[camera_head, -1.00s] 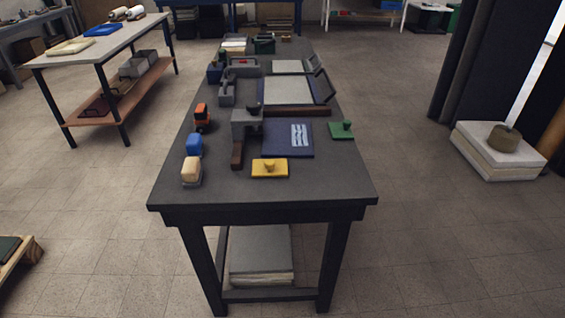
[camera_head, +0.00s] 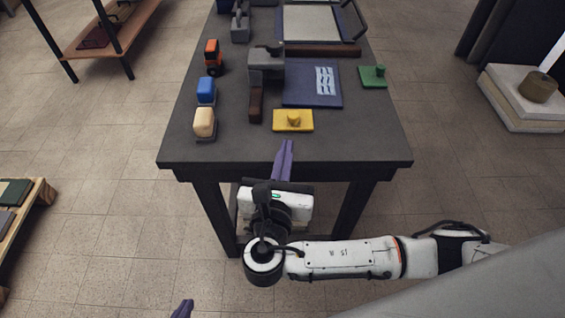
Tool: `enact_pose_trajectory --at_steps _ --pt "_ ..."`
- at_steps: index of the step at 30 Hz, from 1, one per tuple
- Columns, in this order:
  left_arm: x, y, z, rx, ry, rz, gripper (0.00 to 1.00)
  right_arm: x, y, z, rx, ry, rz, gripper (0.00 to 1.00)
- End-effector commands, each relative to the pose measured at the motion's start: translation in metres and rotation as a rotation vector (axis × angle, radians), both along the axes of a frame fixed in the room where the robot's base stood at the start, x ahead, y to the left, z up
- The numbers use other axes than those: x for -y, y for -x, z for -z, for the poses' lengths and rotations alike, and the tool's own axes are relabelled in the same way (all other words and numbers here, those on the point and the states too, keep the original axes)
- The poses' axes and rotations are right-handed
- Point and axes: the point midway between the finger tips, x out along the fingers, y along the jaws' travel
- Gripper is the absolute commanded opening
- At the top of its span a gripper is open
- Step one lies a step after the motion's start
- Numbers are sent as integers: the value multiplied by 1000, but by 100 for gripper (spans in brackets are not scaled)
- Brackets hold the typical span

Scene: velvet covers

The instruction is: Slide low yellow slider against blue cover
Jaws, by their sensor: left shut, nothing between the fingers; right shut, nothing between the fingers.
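The low yellow slider (camera_head: 281,122), a flat plate with a small knob, lies near the front of the dark table. The blue cover (camera_head: 298,92), a flat dark-blue panel with a pale printed patch, lies just behind it. Their facing edges are very close; I cannot tell whether they touch. My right gripper (camera_head: 284,155) is shut and empty, its purple fingers pointing at the table's front edge, short of the slider. My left gripper (camera_head: 183,309) shows only its purple fingertips at the bottom edge, shut, well away from the table.
On the table (camera_head: 356,145) a grey block with a brown handle (camera_head: 256,103) stands left of the cover. Cream (camera_head: 204,122), blue (camera_head: 206,90) and orange (camera_head: 212,55) blocks line the left side. A green piece (camera_head: 373,77) lies right. The table's front strip is clear.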

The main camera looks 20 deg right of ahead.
Motion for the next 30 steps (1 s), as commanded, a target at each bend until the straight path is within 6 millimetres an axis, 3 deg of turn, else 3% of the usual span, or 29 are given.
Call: enact_pose_trajectory --at_steps 6,12,26,30 --pt "1 -1 0 4 0 2 0 20 -40 5 0 3 3 0" --pt "1 -3 -2 9 1 2 0 29 -61 8 -1 0 0 0" --pt "-1 -9 -4 19 -2 0 0 32 -66 10 -2 -2 0 0" --pt "-1 -9 -9 19 -1 -1 0 46 -73 8 -2 0 20 0"
